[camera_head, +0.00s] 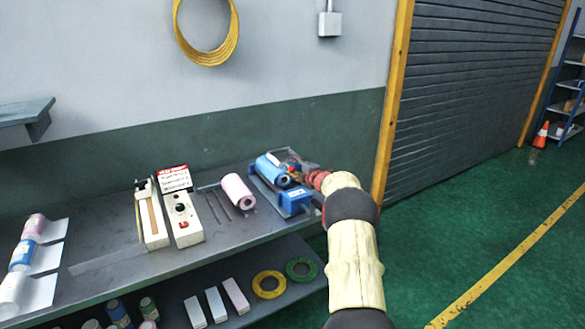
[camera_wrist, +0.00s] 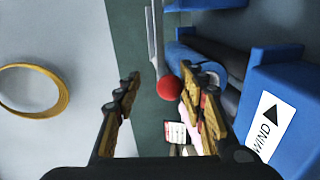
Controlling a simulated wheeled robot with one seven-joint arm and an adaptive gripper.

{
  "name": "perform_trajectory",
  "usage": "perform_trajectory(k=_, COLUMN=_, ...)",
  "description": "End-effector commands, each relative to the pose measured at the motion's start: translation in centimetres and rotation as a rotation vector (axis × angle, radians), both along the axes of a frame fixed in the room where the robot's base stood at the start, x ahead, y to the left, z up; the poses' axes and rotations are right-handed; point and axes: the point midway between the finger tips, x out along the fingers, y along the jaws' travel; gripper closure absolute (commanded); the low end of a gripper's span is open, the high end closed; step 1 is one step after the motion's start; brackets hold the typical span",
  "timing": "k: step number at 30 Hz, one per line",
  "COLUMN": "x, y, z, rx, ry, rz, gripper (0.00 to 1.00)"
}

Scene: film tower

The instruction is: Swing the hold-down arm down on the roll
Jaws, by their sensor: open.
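The hold-down arm shows in the wrist view as a thin grey bar (camera_wrist: 154,35) ending in a red ball knob (camera_wrist: 169,88). The knob lies between the spread fingers of my gripper (camera_wrist: 160,76), nearer the right finger; I cannot tell whether they touch. The blue roll (camera_head: 268,166) sits in a blue winding stand (camera_head: 294,202) at the bench's right end. In the wrist view the stand (camera_wrist: 275,75) carries a "WIND" arrow label. The roll is partly hidden behind the bar and right finger. In the head view my gripper (camera_head: 299,173) is over the stand's right side.
A pink roll (camera_head: 238,191) lies left of the stand on the grey bench (camera_head: 110,262). Further left stand a white device with a black knob (camera_head: 183,220) and a sealer-like bar (camera_head: 152,218). Tape rings (camera_head: 269,285) lie on the lower shelf. The wall is behind.

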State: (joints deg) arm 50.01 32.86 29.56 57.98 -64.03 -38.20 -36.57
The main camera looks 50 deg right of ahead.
Motion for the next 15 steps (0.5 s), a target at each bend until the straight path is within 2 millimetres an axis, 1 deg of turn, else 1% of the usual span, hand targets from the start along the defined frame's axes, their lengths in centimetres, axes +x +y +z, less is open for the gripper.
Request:
perform_trajectory(k=10, x=-0.2, y=0.0, z=0.1, rx=0.0, ry=-0.001, rz=-0.001, gripper=0.59)
perform_trajectory(k=15, x=-1.8, y=0.3, z=0.4, rx=0.001, ry=0.0, rz=-0.002, gripper=0.59)
